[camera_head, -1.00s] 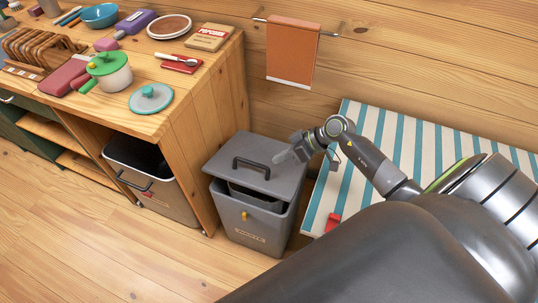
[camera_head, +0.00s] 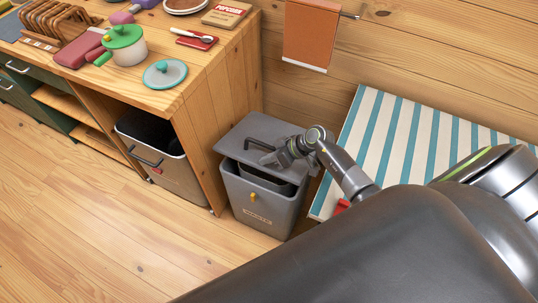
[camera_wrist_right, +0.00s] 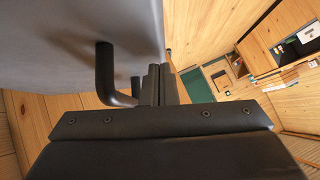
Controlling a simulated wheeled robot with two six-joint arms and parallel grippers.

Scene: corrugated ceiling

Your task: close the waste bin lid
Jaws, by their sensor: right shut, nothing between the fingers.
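The grey waste bin (camera_head: 262,208) stands on the floor beside the wooden counter. Its lid (camera_head: 236,138) is tilted up, with a gap at the front showing the dark inside. A dark handle (camera_head: 262,143) is on top of the lid. My right gripper (camera_head: 270,159) is shut and empty, over the lid's right part close to the handle. In the right wrist view, the shut fingers (camera_wrist_right: 160,84) are beside the lid's grey surface (camera_wrist_right: 75,35) and the handle (camera_wrist_right: 105,75). Whether they touch it is unclear. My left gripper is not in view.
An open bin (camera_head: 158,165) stands under the counter (camera_head: 215,90) to the left. A striped blue and white surface (camera_head: 400,140) is to the right, with a red item (camera_head: 341,206) at its edge. The floor in front is clear.

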